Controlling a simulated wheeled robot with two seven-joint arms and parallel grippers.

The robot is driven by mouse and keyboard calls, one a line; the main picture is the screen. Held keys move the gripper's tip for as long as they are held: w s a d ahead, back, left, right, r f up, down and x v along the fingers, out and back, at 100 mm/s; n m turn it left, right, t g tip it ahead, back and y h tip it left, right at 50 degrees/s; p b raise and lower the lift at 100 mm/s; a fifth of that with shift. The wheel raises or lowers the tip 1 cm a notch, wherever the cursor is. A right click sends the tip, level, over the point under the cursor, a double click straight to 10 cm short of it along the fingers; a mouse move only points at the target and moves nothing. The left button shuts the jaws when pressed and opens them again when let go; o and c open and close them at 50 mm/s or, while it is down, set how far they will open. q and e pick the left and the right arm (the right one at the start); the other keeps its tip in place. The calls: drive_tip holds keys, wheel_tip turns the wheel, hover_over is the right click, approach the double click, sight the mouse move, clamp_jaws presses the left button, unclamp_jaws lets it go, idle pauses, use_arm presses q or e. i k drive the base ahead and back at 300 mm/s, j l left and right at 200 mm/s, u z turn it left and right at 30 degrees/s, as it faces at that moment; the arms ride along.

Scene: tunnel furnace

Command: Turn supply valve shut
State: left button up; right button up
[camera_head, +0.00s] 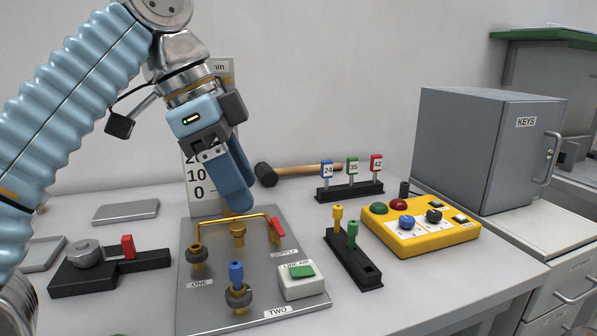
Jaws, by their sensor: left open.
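The supply valve is on a grey metal plate (215,300), at the right end of a brass pipe (222,219). Its red handle (277,228) tilts, just above a "SUPPLY" label (284,253). My left gripper (239,205) comes down from the upper left, with blue fingers pointing down above the middle of the pipe. It lies left of the red handle and apart from it. The gripper is open with nothing seen between its fingers. Whether the fingertips touch the brass fitting (238,232) cannot be told. My right gripper is not in view.
A black peg rack (352,262) and a yellow control box (421,233) stand right. A mallet (300,171) lies behind. A black red-handled fixture (110,269) stands left.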

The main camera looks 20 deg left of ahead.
sight(274, 223)
drive_tip(key=k, duration=1.5)
